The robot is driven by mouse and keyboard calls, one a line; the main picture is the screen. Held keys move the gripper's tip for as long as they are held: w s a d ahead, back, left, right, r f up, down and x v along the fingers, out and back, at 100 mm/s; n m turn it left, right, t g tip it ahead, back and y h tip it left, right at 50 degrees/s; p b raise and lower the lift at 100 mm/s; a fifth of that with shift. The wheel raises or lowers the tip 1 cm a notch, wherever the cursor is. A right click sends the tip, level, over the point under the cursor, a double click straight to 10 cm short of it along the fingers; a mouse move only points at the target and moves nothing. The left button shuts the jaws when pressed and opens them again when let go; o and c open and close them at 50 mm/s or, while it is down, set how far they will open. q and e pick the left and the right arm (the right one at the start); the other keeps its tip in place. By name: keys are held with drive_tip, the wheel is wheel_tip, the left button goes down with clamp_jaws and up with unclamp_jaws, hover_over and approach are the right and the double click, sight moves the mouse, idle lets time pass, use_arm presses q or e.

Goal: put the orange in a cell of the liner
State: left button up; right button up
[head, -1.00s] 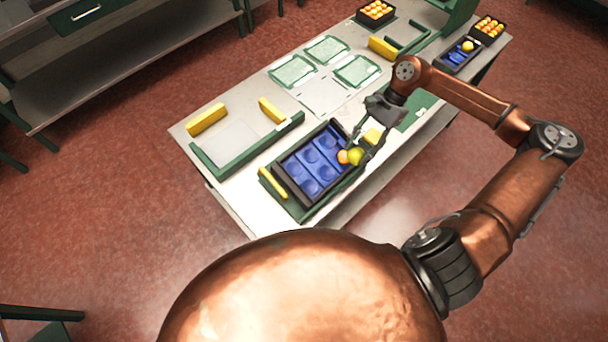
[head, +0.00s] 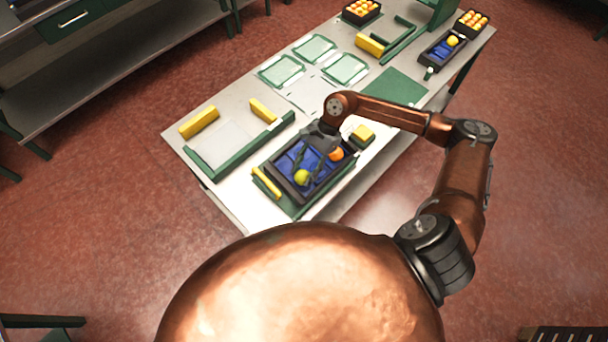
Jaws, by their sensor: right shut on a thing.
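An orange-coloured fruit (head: 336,154) sits in the liner's far right part. The gripper and its fingers hide some of the cells. My left gripper is not in view.
A second lined crate (head: 432,62) with a yellow fruit and crates of oranges (head: 361,11) stand at the far end. Green trays (head: 281,71) lie mid-table.

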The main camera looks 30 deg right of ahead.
sight(304, 176)
wheel_tip(304, 176, down, 2)
drive_tip(key=shift+f+p, duration=0.25)
drive_tip(key=shift+p, duration=0.15)
drive_tip(key=shift+f, duration=0.25)
drive_tip(key=o, duration=1.2)
use_arm(q)
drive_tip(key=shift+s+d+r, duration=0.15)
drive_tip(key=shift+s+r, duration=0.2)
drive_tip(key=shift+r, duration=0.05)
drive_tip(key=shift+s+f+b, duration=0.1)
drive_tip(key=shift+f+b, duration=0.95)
drive_tip(key=shift+b, duration=0.05)
use_arm(e)
drive_tip(key=v, duration=1.2)
